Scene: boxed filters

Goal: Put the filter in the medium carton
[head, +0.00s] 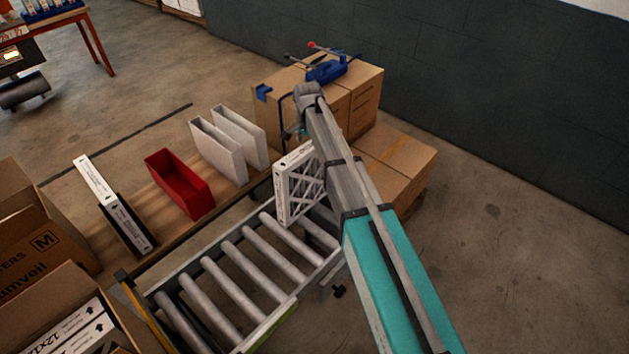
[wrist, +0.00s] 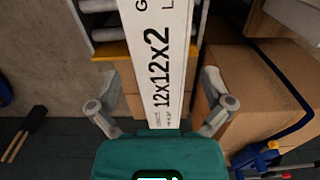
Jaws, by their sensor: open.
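A white framed filter (head: 299,187) stands upright at the far end of the roller conveyor, its lattice face showing. In the wrist view its narrow edge, marked 12x12x2 (wrist: 165,62), lies between the fingers. My gripper (wrist: 160,88) is open, one finger on each side of that edge with visible gaps. In the head view, my arm hides most of my gripper. The medium carton (head: 42,241), brown and marked M, stands at the left edge; its inside is mostly out of view.
Another open carton (head: 62,292) at the lower left holds white boxed filters. Stacked boxes (head: 365,92) with a blue tool (head: 327,70) stand behind my arm.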

